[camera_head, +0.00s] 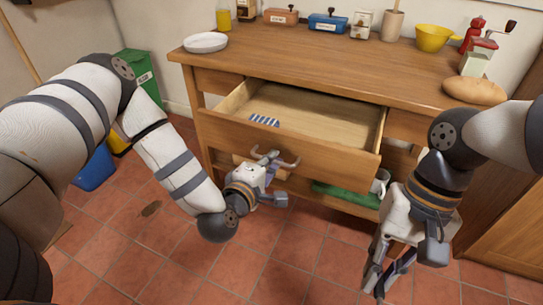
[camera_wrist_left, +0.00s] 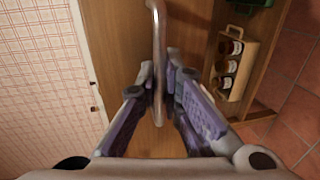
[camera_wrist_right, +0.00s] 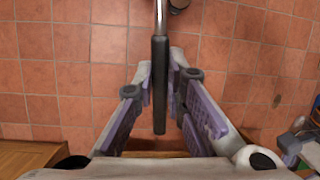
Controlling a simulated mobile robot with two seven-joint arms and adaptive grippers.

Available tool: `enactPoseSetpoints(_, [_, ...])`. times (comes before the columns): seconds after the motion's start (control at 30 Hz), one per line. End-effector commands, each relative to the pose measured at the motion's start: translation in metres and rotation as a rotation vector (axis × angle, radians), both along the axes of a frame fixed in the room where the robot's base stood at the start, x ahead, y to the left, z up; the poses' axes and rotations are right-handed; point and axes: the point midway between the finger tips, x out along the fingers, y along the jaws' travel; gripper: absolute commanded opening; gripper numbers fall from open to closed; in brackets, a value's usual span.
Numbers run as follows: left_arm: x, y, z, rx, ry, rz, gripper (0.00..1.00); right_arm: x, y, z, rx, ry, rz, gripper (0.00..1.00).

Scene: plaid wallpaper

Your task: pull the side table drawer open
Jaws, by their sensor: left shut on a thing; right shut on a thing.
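The wooden drawer (camera_head: 335,155) of the side table (camera_head: 330,60) is pulled well out, its inside open to view. A striped blue and white cloth (camera_head: 264,120) lies in it. My left gripper (camera_head: 270,163) is at the drawer front, shut on its metal handle (camera_head: 290,163). The handle bar (camera_wrist_left: 157,50) runs between the fingers in the left wrist view. My right gripper (camera_head: 377,283) hangs low in front of the table's right side. It is shut on a tool with a black grip (camera_wrist_right: 160,85) and a metal shaft, whose far end is out of view.
The tabletop holds a white plate (camera_head: 206,42), a bread loaf (camera_head: 474,91), a yellow colander (camera_head: 433,38) and a red grinder (camera_head: 475,35). A lower shelf holds a green item (camera_head: 345,194). Green (camera_head: 138,68) and blue (camera_head: 95,170) bins stand left. Tiled floor in front is clear.

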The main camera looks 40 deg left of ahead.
Motion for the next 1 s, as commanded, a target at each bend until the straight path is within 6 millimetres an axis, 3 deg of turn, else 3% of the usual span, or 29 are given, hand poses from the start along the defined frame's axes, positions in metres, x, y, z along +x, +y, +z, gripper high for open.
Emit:
enactPoseSetpoints(0.5, [-0.002,-0.001,0.001,0.0,-0.003,-0.001,0.0,0.0,0.0,0.002,0.0,-0.002,0.0,0.0])
enactPoseSetpoints(0.53, [-0.002,-0.001,0.001,0.0,-0.003,-0.001,0.11,0.0,0.0,0.002,0.0,-0.002,0.0,0.0])
enactPoseSetpoints(0.57, [-0.002,-0.001,0.001,0.0,-0.003,-0.001,0.16,0.0,0.0,0.002,0.0,-0.002,0.0,0.0])
enactPoseSetpoints(0.83, [-0.002,-0.001,0.001,-0.001,-0.002,-0.001,0.16,0.0,0.0,0.002,0.0,-0.002,0.0,0.0])
enactPoseSetpoints(1.0, [-0.024,-0.006,0.004,-0.002,0.003,-0.002,0.16,0.0,0.0,0.002,0.0,-0.002,0.0,0.0])
